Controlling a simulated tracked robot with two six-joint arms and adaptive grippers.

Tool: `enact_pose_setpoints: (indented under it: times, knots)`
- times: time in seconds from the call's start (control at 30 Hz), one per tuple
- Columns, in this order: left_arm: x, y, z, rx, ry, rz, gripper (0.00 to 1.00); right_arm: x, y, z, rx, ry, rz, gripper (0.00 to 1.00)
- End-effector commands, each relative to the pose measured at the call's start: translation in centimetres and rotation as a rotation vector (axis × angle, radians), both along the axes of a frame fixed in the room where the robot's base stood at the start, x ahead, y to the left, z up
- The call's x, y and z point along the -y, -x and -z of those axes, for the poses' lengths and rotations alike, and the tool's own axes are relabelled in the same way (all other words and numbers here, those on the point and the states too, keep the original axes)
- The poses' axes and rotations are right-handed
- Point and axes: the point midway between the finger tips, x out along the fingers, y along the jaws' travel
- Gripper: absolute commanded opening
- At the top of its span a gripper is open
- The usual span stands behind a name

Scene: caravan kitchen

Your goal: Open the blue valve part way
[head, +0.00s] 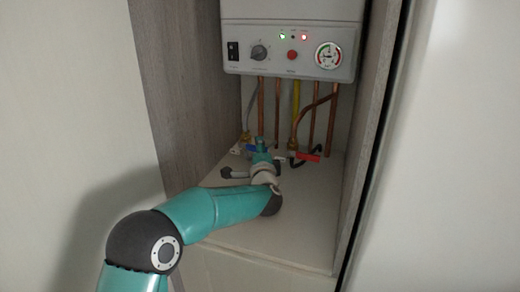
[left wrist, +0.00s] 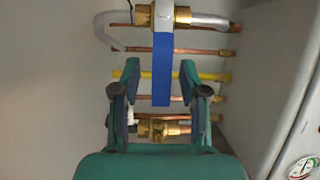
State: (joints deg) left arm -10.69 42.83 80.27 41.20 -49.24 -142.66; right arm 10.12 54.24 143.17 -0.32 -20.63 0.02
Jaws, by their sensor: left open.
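The blue valve has a flat blue lever (left wrist: 162,75) on a brass body (left wrist: 163,16) in the left wrist view. The lever lies crosswise to its pipe. In the head view only a bit of the blue lever (head: 250,149) shows beside my gripper. My left gripper (left wrist: 160,72) is open, its two fingers on either side of the lever with a visible gap each side. Whether the lever is at fingertip depth I cannot tell. In the head view my left gripper (head: 262,150) reaches into the cupboard, hiding part of the valve. My right gripper is not in view.
A red-handled valve (head: 308,157) sits to the right. Several copper pipes and a yellow pipe (head: 296,97) run down from the grey boiler (head: 288,50). The cupboard side walls (head: 368,130) are close. The cupboard floor (head: 305,215) is clear in front.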

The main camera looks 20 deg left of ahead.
Motion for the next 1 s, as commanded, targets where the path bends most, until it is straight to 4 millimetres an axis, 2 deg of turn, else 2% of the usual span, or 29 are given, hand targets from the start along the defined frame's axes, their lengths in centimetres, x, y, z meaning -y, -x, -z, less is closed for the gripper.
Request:
enact_pose_setpoints:
  times: [0.3,0.37,0.57,0.6,1.0]
  knots:
    - [-0.12,-0.23,0.04,0.0,0.0,0.0,0.44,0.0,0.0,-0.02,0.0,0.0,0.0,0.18]
    - [-0.11,-0.23,0.03,0.0,0.0,0.0,0.35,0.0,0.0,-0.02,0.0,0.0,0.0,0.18]
    - [-0.1,-0.21,0.04,0.0,0.0,0.0,0.02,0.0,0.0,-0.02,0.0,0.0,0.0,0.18]
    - [-0.09,-0.21,0.06,-0.001,0.0,0.0,0.0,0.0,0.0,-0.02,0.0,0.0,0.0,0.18]
    - [-0.22,-0.16,0.14,-0.004,0.006,-0.002,0.0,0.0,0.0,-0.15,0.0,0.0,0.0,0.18]
